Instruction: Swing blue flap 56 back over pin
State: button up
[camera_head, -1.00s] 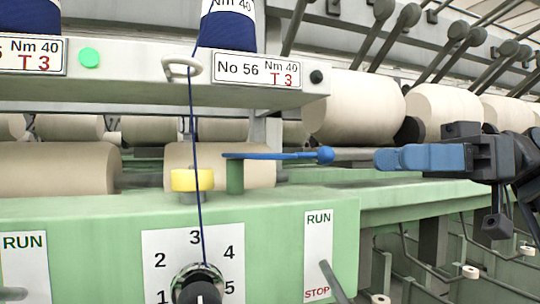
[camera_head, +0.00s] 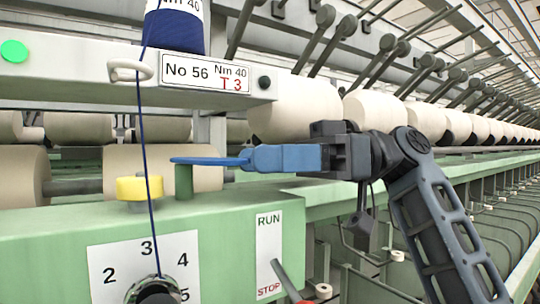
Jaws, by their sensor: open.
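The blue flap (camera_head: 208,161) is a thin flat bar above the green machine bed, beneath the No 56 label (camera_head: 206,74). Its left end lies over the top of a short green post (camera_head: 184,181), and it points right. Its round right end is mostly hidden by my gripper. A yellow round piece (camera_head: 139,188) on a short stem stands left of the post; I cannot tell which of these is the pin. My gripper (camera_head: 250,159), with blue fingers, is open and level at the flap's right end. I cannot tell whether the fingers touch it.
A dark blue thread (camera_head: 142,130) runs from the cone (camera_head: 174,30) through a white guide (camera_head: 130,71) down past the yellow piece to the numbered dial. A RUN/STOP plate (camera_head: 269,255) with a lever is below. Cream rollers (camera_head: 293,108) stand behind my gripper.

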jog(key=shift+c, duration=0.4)
grip_shut()
